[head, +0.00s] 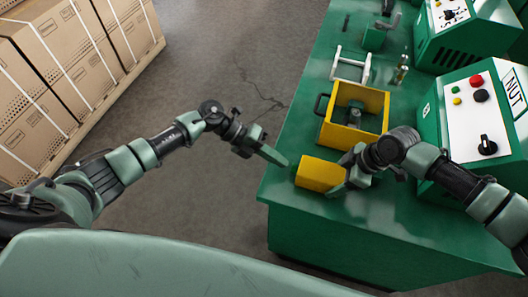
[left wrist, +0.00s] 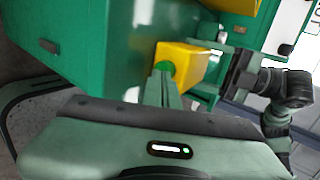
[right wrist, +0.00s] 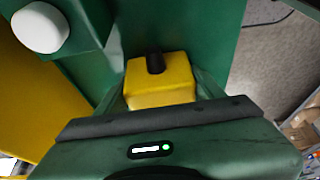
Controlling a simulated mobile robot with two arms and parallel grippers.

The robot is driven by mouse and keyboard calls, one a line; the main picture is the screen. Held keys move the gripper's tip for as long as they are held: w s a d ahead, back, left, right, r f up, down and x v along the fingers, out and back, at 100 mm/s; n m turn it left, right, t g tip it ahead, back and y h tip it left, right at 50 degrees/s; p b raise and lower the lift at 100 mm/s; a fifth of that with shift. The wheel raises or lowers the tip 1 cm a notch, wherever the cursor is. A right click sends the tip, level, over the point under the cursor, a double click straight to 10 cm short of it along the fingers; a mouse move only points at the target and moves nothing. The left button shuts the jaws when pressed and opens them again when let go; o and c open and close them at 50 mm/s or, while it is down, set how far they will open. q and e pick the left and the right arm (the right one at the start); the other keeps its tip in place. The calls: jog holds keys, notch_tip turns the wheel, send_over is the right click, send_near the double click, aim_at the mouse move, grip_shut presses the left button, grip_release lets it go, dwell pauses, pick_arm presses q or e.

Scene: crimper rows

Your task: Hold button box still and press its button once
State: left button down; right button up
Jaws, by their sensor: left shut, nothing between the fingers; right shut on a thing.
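The button box is a small yellow block (head: 318,174) near the front left corner of the green bench. In the left wrist view the box (left wrist: 192,64) shows a round green button (left wrist: 165,68) on its near end. In the right wrist view the box (right wrist: 160,85) shows a black stub on its end. My right gripper (head: 342,182) is shut on the box, with fingers on either side. My left gripper (head: 284,161) is shut and empty, left of the box. Its fingertips (left wrist: 161,76) are in front of the button; I cannot tell if they touch it.
A yellow open-topped bin (head: 338,131) stands just behind the box. A green machine with buttons (head: 478,110) stands at right. Strapped cartons (head: 45,75) are at far left, with clear floor between.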

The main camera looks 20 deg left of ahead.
pick_arm(q)
jog(key=shift+d, duration=0.55)
